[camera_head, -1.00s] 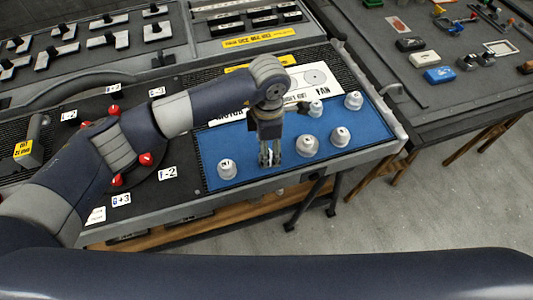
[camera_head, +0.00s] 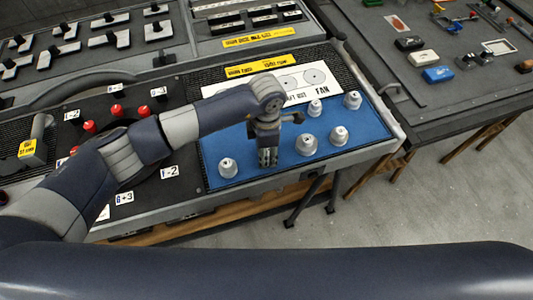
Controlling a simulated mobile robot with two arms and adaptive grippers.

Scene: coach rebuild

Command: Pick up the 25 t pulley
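Several grey-white conical pulleys stand apart on the blue mat (camera_head: 237,144). One pulley (camera_head: 228,167) stands at the mat's front left. Others are the middle pulley (camera_head: 306,145), the right pulley (camera_head: 339,136), the back right pulley (camera_head: 352,100) and the back middle pulley (camera_head: 315,108). Their tooth-count marks are too small to read, so I cannot tell which is 25 t. My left gripper (camera_head: 268,158) points down over the mat between the front left and middle pulleys. Its fingers look close together; whether anything is between them is unclear. My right gripper is not in view.
A white sheet marked FAN (camera_head: 319,76) lies behind the mat. A black panel with red knobs (camera_head: 88,126) and labels is at the left, partly under my arm. A second table (camera_head: 445,105) with tools stands at the right, beyond a gap.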

